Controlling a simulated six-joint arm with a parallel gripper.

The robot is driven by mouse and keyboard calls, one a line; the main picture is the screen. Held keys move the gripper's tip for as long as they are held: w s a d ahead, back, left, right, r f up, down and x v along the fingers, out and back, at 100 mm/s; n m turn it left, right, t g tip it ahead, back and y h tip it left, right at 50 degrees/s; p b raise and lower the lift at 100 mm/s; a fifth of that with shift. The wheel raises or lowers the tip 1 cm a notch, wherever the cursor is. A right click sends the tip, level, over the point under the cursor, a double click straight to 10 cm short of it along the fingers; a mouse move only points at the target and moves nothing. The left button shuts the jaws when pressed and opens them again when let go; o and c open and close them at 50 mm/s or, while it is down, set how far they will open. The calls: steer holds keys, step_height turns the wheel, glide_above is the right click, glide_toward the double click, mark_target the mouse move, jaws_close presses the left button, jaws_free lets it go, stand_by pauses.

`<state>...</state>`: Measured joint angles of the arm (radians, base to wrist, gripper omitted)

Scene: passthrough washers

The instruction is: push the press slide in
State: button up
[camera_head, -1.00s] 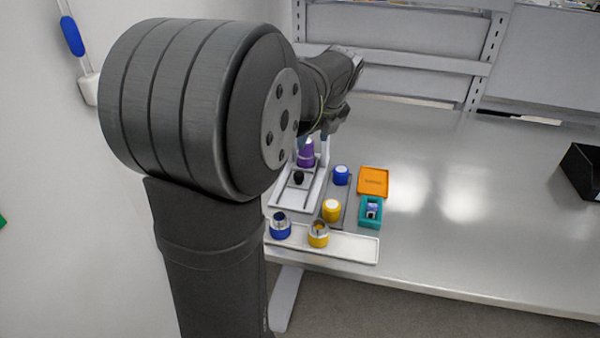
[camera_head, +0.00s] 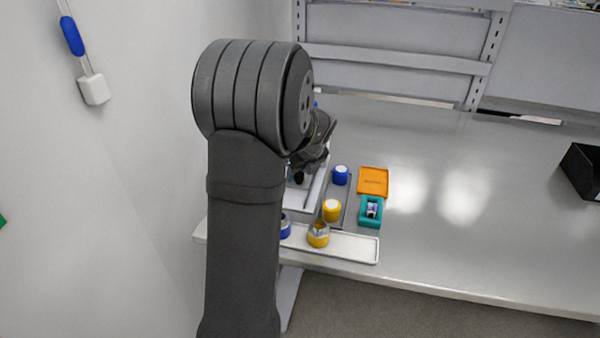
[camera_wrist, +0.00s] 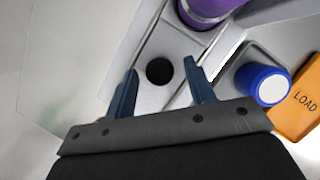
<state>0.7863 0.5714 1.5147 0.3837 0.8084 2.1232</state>
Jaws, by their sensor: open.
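The press has a pale base (camera_head: 312,196) at the left of the table, partly behind my arm. Its slide carries a round black knob (camera_wrist: 159,72), which also shows in the head view (camera_head: 298,178). A purple cylinder (camera_wrist: 208,8) sits at the press beyond the knob in the wrist view; my arm hides it in the head view. My gripper (camera_wrist: 160,66) is open and empty. In the wrist view its two blue fingers lie either side of the knob. I cannot tell whether they touch it or how far above it they are.
A blue piece with a white top (camera_head: 340,175) and a yellow one (camera_head: 331,210) stand on a grey strip right of the press. A white tray (camera_head: 355,246) holds blue and yellow cups. The table's right is mostly clear.

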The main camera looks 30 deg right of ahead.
steer(key=shift+w+f, duration=0.1)
steer(key=shift+f, duration=0.15)
jaws_close()
steer(key=shift+w+d, duration=1.3)
steer(key=shift+d, duration=0.05)
steer(key=shift+r, duration=0.1)
jaws_free()
steer(key=shift+w, duration=0.1)
